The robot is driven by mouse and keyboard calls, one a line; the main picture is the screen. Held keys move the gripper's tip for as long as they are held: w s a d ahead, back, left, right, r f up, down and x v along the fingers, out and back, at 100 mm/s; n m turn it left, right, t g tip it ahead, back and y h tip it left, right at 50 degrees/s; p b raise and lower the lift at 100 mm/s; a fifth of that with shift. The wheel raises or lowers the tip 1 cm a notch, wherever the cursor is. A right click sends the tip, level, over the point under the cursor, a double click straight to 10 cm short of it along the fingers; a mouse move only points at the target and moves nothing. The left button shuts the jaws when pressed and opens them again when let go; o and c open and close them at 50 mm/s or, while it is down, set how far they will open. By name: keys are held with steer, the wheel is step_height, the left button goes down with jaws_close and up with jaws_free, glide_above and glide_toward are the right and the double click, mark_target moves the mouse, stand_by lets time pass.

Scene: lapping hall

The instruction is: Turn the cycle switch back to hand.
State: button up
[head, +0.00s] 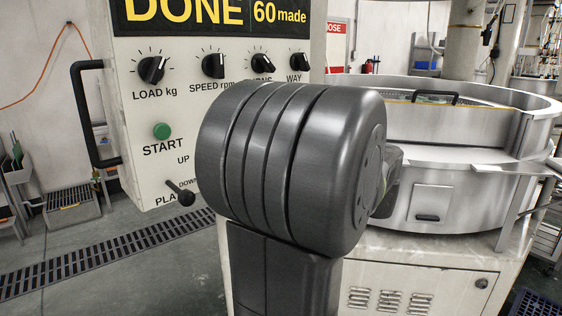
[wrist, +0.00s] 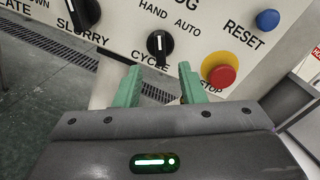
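The cycle switch (wrist: 160,46) is a black knob with a white mark, on the pale control panel in the wrist view. CYCLE is printed below it, HAND above it and AUTO to its upper right. Its ridge stands nearly upright in the picture, and the white mark appears to point up, towards HAND. My gripper (wrist: 161,84) has two green fingers, apart with nothing between them. The fingertips lie just below the switch in the picture; I see no contact. In the head view my arm hides the switch and gripper.
A red STOP button (wrist: 220,70) on a yellow base sits close to the right finger. A blue RESET button (wrist: 267,19) is farther right, the slurry knob (wrist: 79,12) left. The head view shows a green START button (head: 162,131), a panel handle (head: 88,115) and a round steel machine (head: 460,197).

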steer(key=shift+v, duration=2.55)
steer(key=x, duration=1.3)
steer(key=shift+w+a+p, duration=0.25)
steer(key=shift+w+p, duration=0.05)
steer(key=shift+p, duration=0.1)
